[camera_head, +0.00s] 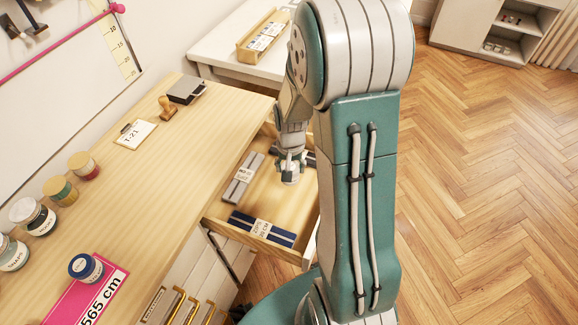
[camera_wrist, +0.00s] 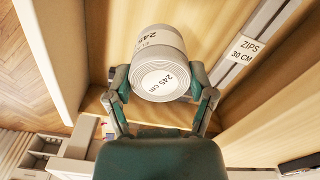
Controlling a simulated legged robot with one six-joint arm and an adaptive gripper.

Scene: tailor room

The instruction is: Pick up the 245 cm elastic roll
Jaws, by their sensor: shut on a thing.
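The white 245 cm elastic roll (camera_wrist: 158,52) shows in the wrist view, with "245 cm" printed on its round end face and on its side label. My gripper (camera_wrist: 160,84) has a finger on each side of the roll and is shut on it. In the head view my gripper (camera_head: 290,165) points down into the open wooden drawer (camera_head: 290,198). The roll is small there, at the fingertips. I cannot tell whether it touches the drawer floor.
A grey zip pack (camera_head: 243,180) and a blue zip pack (camera_head: 262,230) lie in the drawer, whose walls surround my gripper. The wooden tabletop (camera_head: 150,185) bears several jars, a stamp (camera_head: 167,108) and a clipboard (camera_head: 135,133). Open floor (camera_head: 480,180) lies to the right.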

